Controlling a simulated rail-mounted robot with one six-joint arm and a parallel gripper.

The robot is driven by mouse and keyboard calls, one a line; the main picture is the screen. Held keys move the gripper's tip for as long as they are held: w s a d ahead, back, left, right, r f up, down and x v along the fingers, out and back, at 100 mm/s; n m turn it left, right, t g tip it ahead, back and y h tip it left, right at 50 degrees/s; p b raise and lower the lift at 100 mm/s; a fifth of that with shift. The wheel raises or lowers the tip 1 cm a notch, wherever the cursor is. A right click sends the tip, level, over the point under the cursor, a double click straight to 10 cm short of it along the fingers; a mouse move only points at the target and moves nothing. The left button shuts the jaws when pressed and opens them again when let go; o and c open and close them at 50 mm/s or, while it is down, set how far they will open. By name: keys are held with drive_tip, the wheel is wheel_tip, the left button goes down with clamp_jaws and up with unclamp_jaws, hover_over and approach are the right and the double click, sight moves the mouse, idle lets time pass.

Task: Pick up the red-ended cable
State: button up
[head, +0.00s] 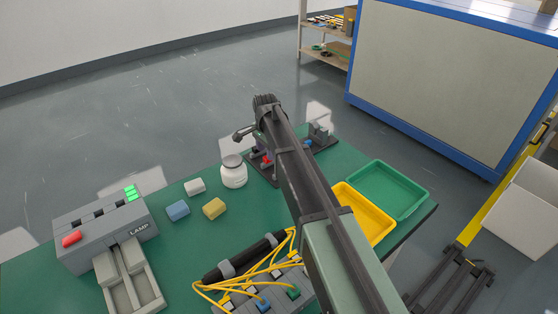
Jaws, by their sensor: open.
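Several yellow cables (243,272) loop over a grey rack with a black bar at the front middle of the green table. A blue end (263,304), a green end (293,292) and pale ends show there. I cannot make out a red cable end; my arm covers the rack's right side. My gripper (251,119) is at the far end of my arm, above the back of the table, well away from the cables. It is open, with its fingers only partly distinguishable, and I see nothing held.
A grey lamp box (105,228) with a red button stands left. Blue (178,210), yellow (214,208) and white (195,187) blocks and a white jar (233,172) lie mid-table. A dark fixture (325,143), yellow tray (365,212) and green tray (388,188) are right.

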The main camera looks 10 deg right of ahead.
wheel_tip(320, 180, down, 3)
drive_tip(key=shift+f+b, duration=0.1)
drive_tip(key=shift+b, duration=0.65)
drive_tip(key=shift+r, duration=0.25)
clamp_jaws()
